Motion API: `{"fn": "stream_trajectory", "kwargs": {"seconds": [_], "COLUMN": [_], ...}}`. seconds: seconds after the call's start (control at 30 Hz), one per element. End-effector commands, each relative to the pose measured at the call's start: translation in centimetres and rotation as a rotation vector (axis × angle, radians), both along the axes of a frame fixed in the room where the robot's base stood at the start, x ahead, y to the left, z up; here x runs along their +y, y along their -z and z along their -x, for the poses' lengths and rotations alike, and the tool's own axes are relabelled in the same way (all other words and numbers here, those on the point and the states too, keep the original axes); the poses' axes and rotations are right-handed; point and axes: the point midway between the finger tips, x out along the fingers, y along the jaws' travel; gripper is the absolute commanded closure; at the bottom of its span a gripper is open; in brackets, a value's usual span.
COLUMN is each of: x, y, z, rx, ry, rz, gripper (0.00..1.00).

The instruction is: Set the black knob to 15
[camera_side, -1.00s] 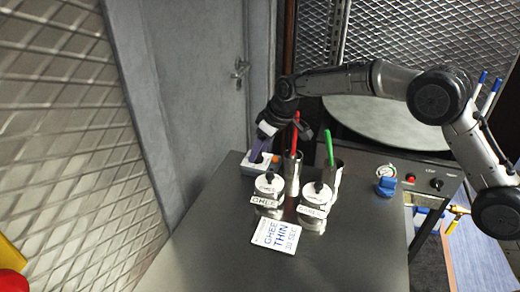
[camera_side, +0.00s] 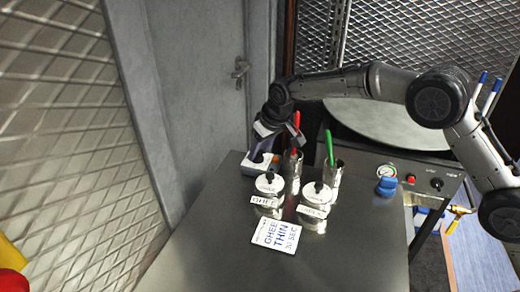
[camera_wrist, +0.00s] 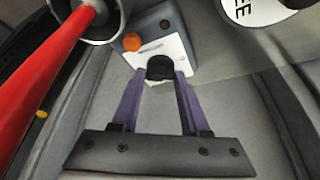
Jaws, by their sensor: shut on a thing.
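A black knob (camera_wrist: 160,67) sits on the pale top plate of a small grey timer-like box (camera_wrist: 170,38), with an orange button (camera_wrist: 132,42) near its corner. In the wrist view my gripper (camera_wrist: 160,76) has its two purple fingers closed on either side of the knob. No scale or number around the knob can be read. In the side view my gripper (camera_side: 262,152) reaches down onto the box (camera_side: 248,168) at the back left of the dark table; the knob itself is hidden there by the fingers.
Steel cups with a red-handled tool (camera_side: 296,125) and a green-handled tool (camera_side: 329,147) stand right of the box. Two lidded tins (camera_side: 269,184) (camera_side: 316,194) and a "GHEE THIN 30 SEC" card (camera_side: 277,235) lie nearer. A panel with a blue knob (camera_side: 386,186) and another black knob (camera_side: 436,183) is at right.

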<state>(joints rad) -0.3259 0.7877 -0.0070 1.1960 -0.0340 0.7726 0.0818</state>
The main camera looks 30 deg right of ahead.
Motion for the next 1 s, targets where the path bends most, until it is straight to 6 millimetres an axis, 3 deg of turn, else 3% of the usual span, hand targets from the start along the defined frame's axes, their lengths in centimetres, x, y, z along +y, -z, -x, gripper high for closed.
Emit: {"fn": "stream_trajectory", "kwargs": {"seconds": [0.43, 0.97, 1.0], "x": [0.27, 0.23, 0.23], "y": [-0.08, -0.05, -0.05], "z": [0.06, 0.10, 0.10], "rx": [0.000, 0.002, 0.002], "ry": [0.230, 0.265, 0.265], "rz": [0.000, 0.001, 0.001], "gripper": [1.00, 1.00, 0.53]}}
